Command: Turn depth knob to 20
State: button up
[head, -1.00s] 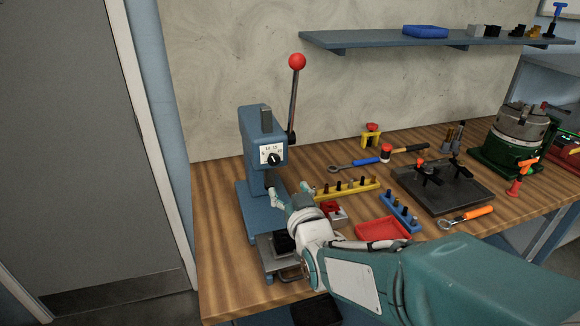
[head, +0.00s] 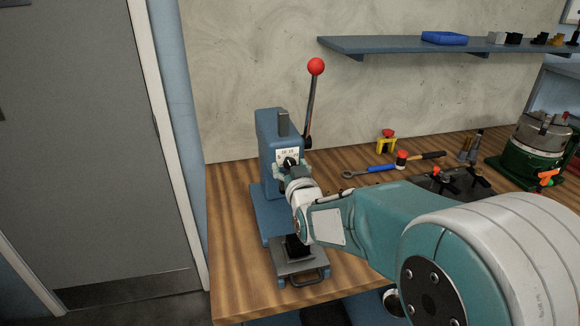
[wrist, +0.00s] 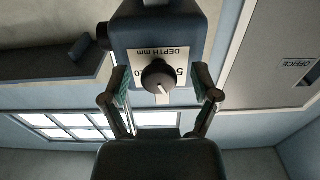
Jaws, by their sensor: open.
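The depth knob (wrist: 158,78) is black and round with a pale pointer line. It sits on a white dial plate (wrist: 176,54) marked "DEPTH mm", which appears upside down in the wrist view. In the head view the knob (head: 290,161) is on the front of the blue press (head: 271,127), and my gripper partly covers the dial. My gripper (wrist: 161,92) is open, with one finger on each side of the knob and a visible gap at both sides. In the wrist view the pointer line points down the picture, between the partly hidden numbers.
A lever with a red ball (head: 316,66) rises at the press's right side. A shelf (head: 400,46) hangs on the wall behind.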

grip_shut()
jog(key=shift+m, duration=0.3)
jog(key=m, duration=0.8)
jog(key=shift+r, duration=0.1)
jog(key=m, duration=0.5)
jog(key=shift+m, duration=2.1)
